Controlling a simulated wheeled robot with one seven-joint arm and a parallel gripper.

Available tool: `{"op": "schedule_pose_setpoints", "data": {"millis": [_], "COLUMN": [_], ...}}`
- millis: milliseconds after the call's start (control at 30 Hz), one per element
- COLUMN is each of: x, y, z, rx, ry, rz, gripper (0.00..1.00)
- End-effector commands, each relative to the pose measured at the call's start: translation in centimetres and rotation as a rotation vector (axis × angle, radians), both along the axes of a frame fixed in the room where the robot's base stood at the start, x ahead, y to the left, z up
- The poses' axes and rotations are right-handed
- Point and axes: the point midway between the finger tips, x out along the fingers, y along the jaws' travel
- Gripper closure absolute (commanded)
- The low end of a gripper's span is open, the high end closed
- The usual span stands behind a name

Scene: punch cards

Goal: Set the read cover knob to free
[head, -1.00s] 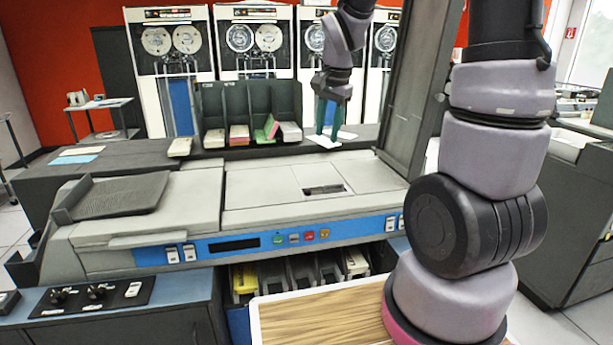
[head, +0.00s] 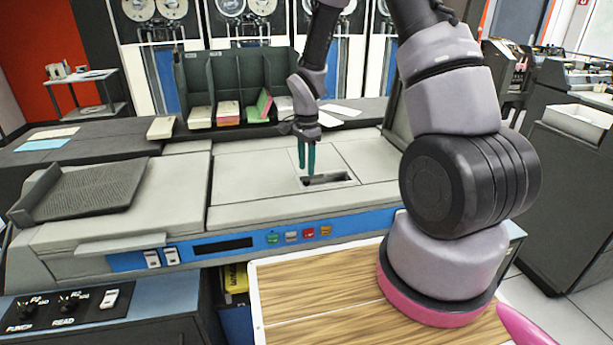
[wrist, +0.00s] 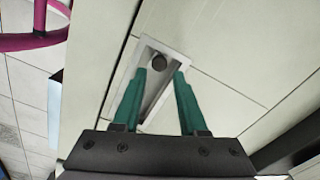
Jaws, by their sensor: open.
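A dark round knob (wrist: 159,62) sits in a pale-rimmed rectangular recess (wrist: 151,98) in the wrist view. In the head view the recess (head: 343,181) is in the light grey top cover of the machine; the knob's setting cannot be read. My gripper (head: 308,174) points down with teal fingers at the left part of the recess. In the wrist view the gripper (wrist: 160,74) is open, with its fingertips on either side of the knob's line of sight. Whether they touch it cannot be told.
A panel with PUNCH and READ knobs (head: 68,303) is at lower left. A blue strip (head: 205,247) with coloured buttons runs along the machine front. A dark card rack (head: 237,85) stands behind. A wooden-topped surface (head: 310,295) is in front.

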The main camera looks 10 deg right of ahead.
Motion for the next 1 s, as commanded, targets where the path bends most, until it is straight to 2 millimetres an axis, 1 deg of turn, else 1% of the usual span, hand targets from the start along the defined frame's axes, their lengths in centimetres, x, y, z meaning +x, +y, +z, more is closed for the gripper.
{"op": "schedule_pose_setpoints", "data": {"millis": [33,100,200,300,400,633,667,700,733,767,1000], "x": [-0.1,-0.1,0.0,0.0,0.0,0.0,0.0,0.0,0.0,0.0,0.0], "y": [0.0,0.0,0.0,0.0,0.0,0.0,0.0,0.0,0.0,0.0,0.0], "z": [-1.0,-2.1,-3.3,-4.0,-4.3,-4.4,-4.4,-4.4,-4.4,-4.4,-4.3], "rx": [0.0,0.0,-0.001,0.0,0.0,0.0,0.0,0.0,0.0,0.0,0.0], "ry": [0.003,0.002,0.002,0.001,0.0,-0.001,-0.001,-0.001,-0.001,-0.001,-0.001], "rz": [0.001,0.0,0.002,0.001,0.001,0.001,0.001,0.001,0.001,0.001,0.001], "gripper": [0.58,0.58,0.58,0.58,0.58,0.58,0.66,0.81,0.93,1.0,1.0]}}
